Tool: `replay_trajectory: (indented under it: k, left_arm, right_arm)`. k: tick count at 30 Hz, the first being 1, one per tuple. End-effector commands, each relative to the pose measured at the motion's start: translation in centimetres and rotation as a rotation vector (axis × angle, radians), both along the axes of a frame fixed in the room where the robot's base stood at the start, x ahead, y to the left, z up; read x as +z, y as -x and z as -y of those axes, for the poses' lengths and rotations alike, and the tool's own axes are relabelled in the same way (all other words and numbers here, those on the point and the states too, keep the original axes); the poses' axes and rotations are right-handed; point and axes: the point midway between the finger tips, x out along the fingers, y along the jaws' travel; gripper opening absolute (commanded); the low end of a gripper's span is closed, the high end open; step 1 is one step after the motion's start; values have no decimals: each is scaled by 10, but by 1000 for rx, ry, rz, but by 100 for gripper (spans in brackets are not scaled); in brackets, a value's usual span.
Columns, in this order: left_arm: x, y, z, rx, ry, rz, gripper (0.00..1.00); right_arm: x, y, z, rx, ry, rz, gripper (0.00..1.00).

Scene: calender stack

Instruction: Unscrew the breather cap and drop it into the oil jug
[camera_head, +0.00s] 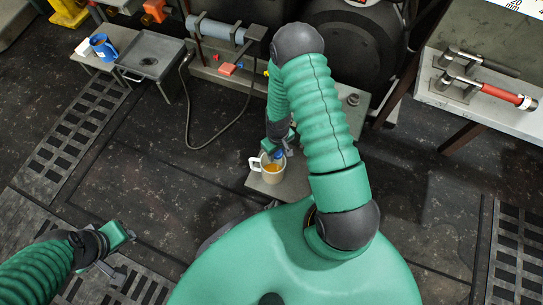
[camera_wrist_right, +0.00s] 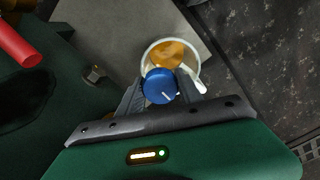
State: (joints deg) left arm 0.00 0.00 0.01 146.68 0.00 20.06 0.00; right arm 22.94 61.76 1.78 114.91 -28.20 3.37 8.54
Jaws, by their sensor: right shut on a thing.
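My right gripper (camera_wrist_right: 160,92) is shut on the blue breather cap (camera_wrist_right: 160,86), with a finger on either side of it. The cap has a pale line on its top. In the right wrist view it overlaps the near part of the cream oil jug (camera_wrist_right: 150,52), which holds amber liquid. In the head view the jug (camera_head: 272,175) stands upright, handle to the left, with the right gripper (camera_head: 279,153) over its far rim. The cap shows there only as a small blue patch. My left gripper (camera_head: 125,255) is at the lower left, away from these; its finger opening is unclear.
A grey plate (camera_head: 258,183) lies under the jug. A blue mug (camera_head: 102,47) and a grey tray (camera_head: 150,57) are on the bench at upper left. A red-handled tool (camera_head: 500,93) lies on the right bench. A bolt (camera_wrist_right: 95,74) stands left of the jug.

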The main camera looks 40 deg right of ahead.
Motion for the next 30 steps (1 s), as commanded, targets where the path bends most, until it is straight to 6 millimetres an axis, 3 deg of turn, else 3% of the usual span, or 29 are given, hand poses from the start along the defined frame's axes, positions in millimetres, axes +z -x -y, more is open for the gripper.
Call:
replay_trajectory:
  k: [5,6,12,23,26,30]
  left_arm:
    - [1,0,0,0,0,0,36]
    - [1,0,0,0,0,0,36]
    - [1,0,0,0,0,0,36]
    - [7,0,0,0,0,0,36]
    - [21,0,0,0,0,0,36]
    - [46,0,0,0,0,0,36]
  right_arm:
    - [1,0,0,0,0,0,1]
    - [1,0,0,0,0,0,43]
    - [1,0,0,0,0,0,67]
    - [10,0,0,0,0,1,67]
    - [31,-1,1,-2,1,1,67]
    - [73,-1,1,-1,1,3,67]
